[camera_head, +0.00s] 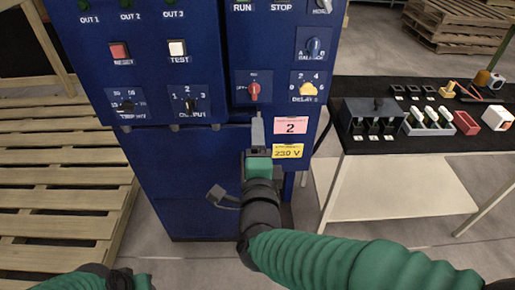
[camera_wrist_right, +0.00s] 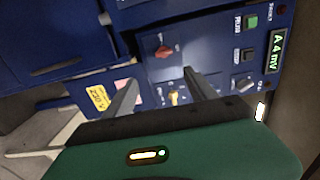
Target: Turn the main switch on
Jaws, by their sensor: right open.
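The main switch looks to be the red rotary knob (camera_head: 254,92) on a small plate on the right panel of the blue cabinet, with tiny lettering above and to its left. In the right wrist view the red knob (camera_wrist_right: 163,51) lies just beyond the fingertips. My right gripper (camera_head: 258,122) is just below the knob in the head view, apart from it. In the wrist view its two fingers (camera_wrist_right: 160,78) are spread with nothing between them. Part of my left arm shows at the bottom left; its gripper is out of view.
A yellow delay knob (camera_head: 308,90) and blue balance knob (camera_head: 314,46) sit right of the switch. A pink "2" label (camera_head: 291,126) and yellow "230 V" label (camera_head: 288,151) are below. A black-topped table (camera_head: 400,143) stands right, wooden pallets (camera_head: 60,195) left.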

